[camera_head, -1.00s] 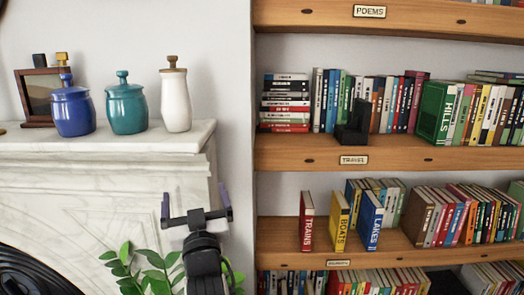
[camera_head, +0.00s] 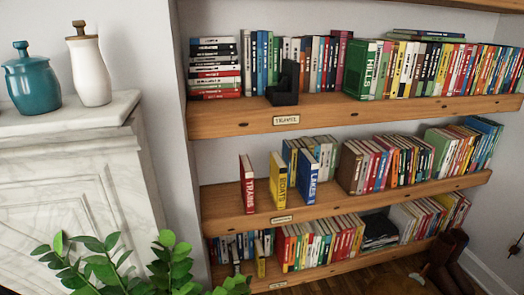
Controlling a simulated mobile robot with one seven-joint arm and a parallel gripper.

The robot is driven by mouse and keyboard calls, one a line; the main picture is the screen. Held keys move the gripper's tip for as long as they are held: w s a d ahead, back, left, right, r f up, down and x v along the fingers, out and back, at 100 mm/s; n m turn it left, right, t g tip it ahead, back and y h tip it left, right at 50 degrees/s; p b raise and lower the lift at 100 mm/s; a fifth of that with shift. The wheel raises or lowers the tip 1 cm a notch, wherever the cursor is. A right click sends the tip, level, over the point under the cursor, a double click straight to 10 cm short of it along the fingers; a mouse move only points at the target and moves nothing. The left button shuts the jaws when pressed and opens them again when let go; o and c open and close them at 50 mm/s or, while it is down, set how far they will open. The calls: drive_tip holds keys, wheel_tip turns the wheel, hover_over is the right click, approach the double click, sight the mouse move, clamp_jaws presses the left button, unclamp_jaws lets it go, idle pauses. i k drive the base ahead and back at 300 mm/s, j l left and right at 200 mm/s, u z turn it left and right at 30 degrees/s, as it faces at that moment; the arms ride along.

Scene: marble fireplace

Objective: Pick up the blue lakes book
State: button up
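The blue LAKES book (camera_head: 309,178) stands upright on the middle wooden shelf (camera_head: 225,205), its spine with white lettering facing out. The yellow BOATS book (camera_head: 278,182) stands just to its left, with a small gap between them. The red TRAINS book (camera_head: 247,184) stands farther left, apart from both. A group of books stands behind LAKES and BOATS, partly hidden by them. My gripper is not in view now.
Several books (camera_head: 365,165) stand in a row right of LAKES. The TRAVEL shelf (camera_head: 240,122) runs above, with a black bookend (camera_head: 284,88) and the green HILLS book (camera_head: 368,70). A marble fireplace (camera_head: 75,165) and a leafy plant (camera_head: 110,262) fill the left.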

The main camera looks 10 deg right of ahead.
sight(308, 165)
drive_tip(key=i+l+z, duration=0.2)
drive_tip(key=z, duration=0.2)
drive_tip(key=i+l+z, duration=0.1)
drive_tip(key=i+z, duration=0.15)
drive_tip(key=z, duration=0.15)
drive_tip(key=i+z, duration=0.35)
drive_tip(key=k+l, duration=0.05)
drive_tip(key=k, duration=0.05)
